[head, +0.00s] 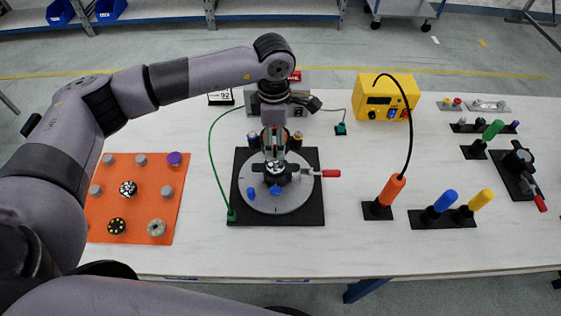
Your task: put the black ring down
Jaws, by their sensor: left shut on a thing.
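My left gripper (273,155) points straight down over the round grey plate (294,203) of a black-based fixture (239,206). It is shut on the black ring (277,169), a small dark piece at the fingertips, partly hidden by the fingers. The ring is low over the middle of the plate, close to a clamp with a red handle (331,173). I cannot tell whether it touches what is under it. Blue knobs (275,190) stand on the near part of the plate. My right gripper is not in view.
An orange mat (180,195) with several small knobs and discs lies to the left. A yellow box (385,98) with a black cable to an orange-handled tool (391,188) stands right of the fixture. A green cable (211,150) runs left of it. Bare white table lies between.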

